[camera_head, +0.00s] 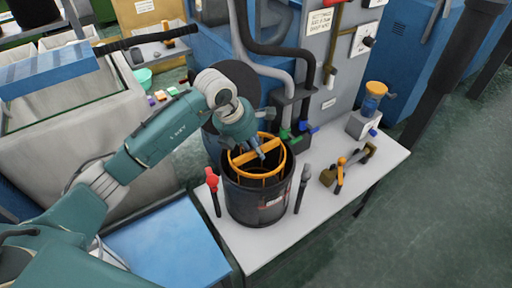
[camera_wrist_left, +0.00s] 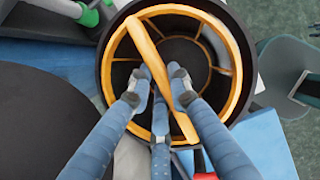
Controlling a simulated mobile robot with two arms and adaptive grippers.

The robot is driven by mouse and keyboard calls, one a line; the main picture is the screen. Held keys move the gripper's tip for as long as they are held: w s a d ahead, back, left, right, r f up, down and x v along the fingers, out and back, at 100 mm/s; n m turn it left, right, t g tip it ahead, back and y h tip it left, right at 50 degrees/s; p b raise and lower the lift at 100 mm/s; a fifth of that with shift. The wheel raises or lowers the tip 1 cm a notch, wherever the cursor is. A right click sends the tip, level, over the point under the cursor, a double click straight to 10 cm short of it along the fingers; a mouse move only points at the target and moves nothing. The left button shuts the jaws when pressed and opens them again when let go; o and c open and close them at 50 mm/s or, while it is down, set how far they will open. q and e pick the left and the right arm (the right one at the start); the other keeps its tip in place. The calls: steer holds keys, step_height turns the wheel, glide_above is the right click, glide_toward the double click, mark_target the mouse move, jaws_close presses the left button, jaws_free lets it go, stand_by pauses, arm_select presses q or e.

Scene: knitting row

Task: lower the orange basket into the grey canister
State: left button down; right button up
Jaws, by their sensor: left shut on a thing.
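The orange basket (camera_head: 243,158) is a round open frame with a bar across its top. It sits upright, at least partly inside the mouth of the dark grey canister (camera_head: 256,207), with its upper ring near the canister's rim. My left gripper (camera_head: 259,152) reaches in from the upper left and is shut on the crossbar. In the left wrist view the fingers (camera_wrist_left: 160,88) are on either side of the bar, and the basket's ring (camera_wrist_left: 238,62) lies within the canister's dark rim (camera_wrist_left: 104,58). The basket's lower part is hidden by the canister wall. My right gripper is not in view.
The canister stands on a light table (camera_head: 300,225). A red-headed tool (camera_head: 212,183) and a dark-handled tool (camera_head: 302,185) stand close on either side. Pipes and a grey panel (camera_head: 325,60) rise behind.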

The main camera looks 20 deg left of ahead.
arm_select(q)
steer(key=shift+f+b, duration=1.8)
steer(key=shift+f, duration=0.75)
steer(key=c, duration=0.9)
jaws_free()
steer(key=shift+r+p, duration=2.7)
steer(key=shift+r, duration=1.85)
steer(key=shift+f, duration=0.1)
